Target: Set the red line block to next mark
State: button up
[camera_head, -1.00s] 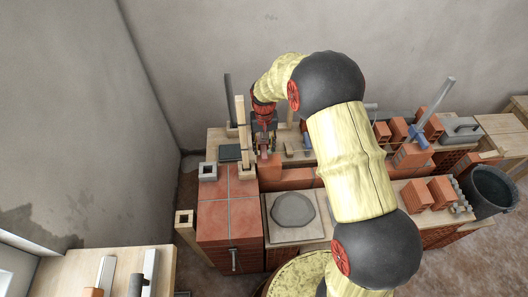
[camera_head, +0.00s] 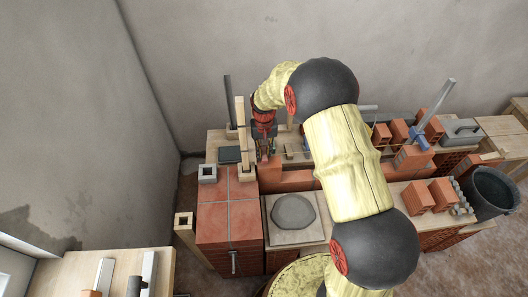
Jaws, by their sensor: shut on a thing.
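My gripper (camera_head: 264,146) is at the back, beside an upright pale wooden post (camera_head: 241,130), at the left end of a low row of orange bricks. Its jaws are shut on a small reddish piece, which seems to be the red line block (camera_head: 264,157); the fingers largely hide it. A thin line runs from near the gripper rightward to a blue line block (camera_head: 419,139) at the right end of the wall. Marks on the post are too small to read.
A dark pole (camera_head: 228,100) stands behind the post. A red tiled surface (camera_head: 227,212) and a board with a grey mortar heap (camera_head: 293,212) lie in front. Loose bricks (camera_head: 420,197) and a black bucket (camera_head: 489,187) are at right.

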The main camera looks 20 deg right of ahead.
aim_at(264, 154)
grip_shut()
jog(key=shift+r, duration=0.1)
dwell(0.3)
notch_tip(264, 154, up, 13)
jog(key=p, duration=0.7)
jog(key=o, duration=0.5)
grip_release()
jog(key=shift+o, duration=0.5)
